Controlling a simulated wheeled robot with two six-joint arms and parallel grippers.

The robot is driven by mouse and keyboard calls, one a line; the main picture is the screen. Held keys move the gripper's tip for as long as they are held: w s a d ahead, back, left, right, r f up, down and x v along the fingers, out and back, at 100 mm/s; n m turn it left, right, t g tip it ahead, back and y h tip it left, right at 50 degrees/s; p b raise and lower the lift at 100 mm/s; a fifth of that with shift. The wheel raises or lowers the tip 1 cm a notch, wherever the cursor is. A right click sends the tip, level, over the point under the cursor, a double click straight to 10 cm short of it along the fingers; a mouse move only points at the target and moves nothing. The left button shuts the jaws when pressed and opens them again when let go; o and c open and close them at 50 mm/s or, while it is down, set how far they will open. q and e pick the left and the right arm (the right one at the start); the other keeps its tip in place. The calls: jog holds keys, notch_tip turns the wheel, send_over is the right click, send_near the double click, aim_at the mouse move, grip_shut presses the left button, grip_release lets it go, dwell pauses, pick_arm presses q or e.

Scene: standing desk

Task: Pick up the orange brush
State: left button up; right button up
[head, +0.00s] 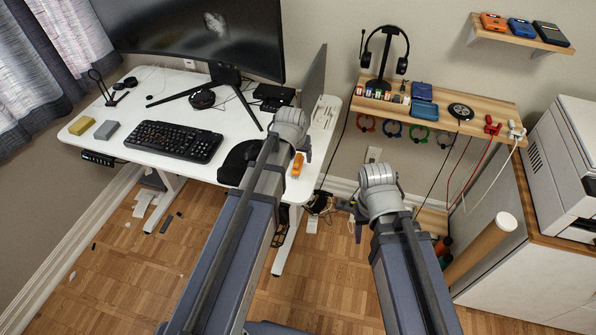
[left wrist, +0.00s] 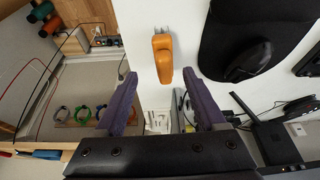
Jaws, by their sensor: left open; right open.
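The orange brush (head: 298,165) lies on the white desk near its right front corner. It also shows in the left wrist view (left wrist: 162,58), upright in the picture, with its metal-looking end pointing up. My left gripper (head: 306,150) is above the desk beside the brush. In the left wrist view its purple fingers (left wrist: 160,78) are apart, and the brush's lower end appears between the fingertips with nothing gripped. My right gripper (head: 357,228) hangs beyond the desk's right side, over the floor, away from the brush; its fingers are mostly hidden by the wrist.
On the white desk (head: 150,105) are a keyboard (head: 174,141), a monitor (head: 190,35) and a black mouse pad with a mouse (left wrist: 245,60). A wooden shelf (head: 440,125) with headphones (head: 385,55) is to the right.

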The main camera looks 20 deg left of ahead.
aim_at(299, 162)
pick_arm(q)
jog(key=shift+w+a, duration=0.65)
jog(key=shift+w, duration=0.05)
jog(key=b+x, duration=0.7)
jog(key=x, duration=0.1)
jog(key=shift+s+d, duration=0.15)
jog(key=shift+d, duration=0.15)
grip_shut()
